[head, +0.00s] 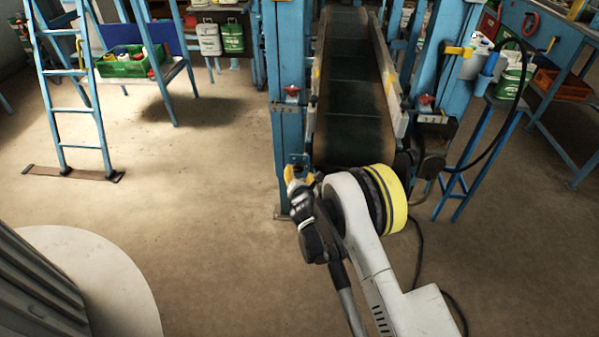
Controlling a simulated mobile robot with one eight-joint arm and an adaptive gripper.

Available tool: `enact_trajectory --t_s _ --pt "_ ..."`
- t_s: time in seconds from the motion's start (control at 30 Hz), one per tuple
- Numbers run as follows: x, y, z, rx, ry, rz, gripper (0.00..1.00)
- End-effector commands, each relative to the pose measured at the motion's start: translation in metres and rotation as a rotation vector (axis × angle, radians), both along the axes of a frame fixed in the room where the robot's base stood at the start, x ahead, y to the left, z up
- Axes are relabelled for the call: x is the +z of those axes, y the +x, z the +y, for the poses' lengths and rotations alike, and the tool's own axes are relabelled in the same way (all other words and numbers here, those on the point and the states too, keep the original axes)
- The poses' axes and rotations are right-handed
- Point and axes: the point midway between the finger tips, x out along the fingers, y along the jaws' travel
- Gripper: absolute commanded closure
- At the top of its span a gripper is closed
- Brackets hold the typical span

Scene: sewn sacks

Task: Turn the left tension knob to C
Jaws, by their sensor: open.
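The left tension knob (292,90) is a small red knob on the blue post at the left of the conveyor. Its letters and pointer are too small to read. A similar red right knob (425,100) sits on the right post, above a small marked plate. My gripper (299,175) is low in front of the left post's foot, well below the left knob in the picture and apart from it. Its yellow-orange fingertips are open and nothing shows between them. My arm hides part of the conveyor's lower end.
The conveyor belt (350,85) runs back between the posts. A blue ladder (72,95) stands at left, near a table with a green crate (130,67). A blue stand (475,150) and a hanging black cable are at right.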

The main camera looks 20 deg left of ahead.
Motion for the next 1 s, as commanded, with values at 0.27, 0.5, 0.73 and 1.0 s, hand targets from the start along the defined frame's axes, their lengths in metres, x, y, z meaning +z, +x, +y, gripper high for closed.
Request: enact_trajectory --t_s 0.27,0.5,0.73,1.0 --pt "-0.017 0.038 0.016 -0.002 0.001 0.001 0.44" --pt "-0.018 0.046 0.02 -0.001 0.0 0.001 0.44" --pt "-0.018 0.046 0.02 -0.001 0.0 0.001 0.64" --pt "-0.018 0.046 0.02 -0.002 0.001 0.001 0.96"
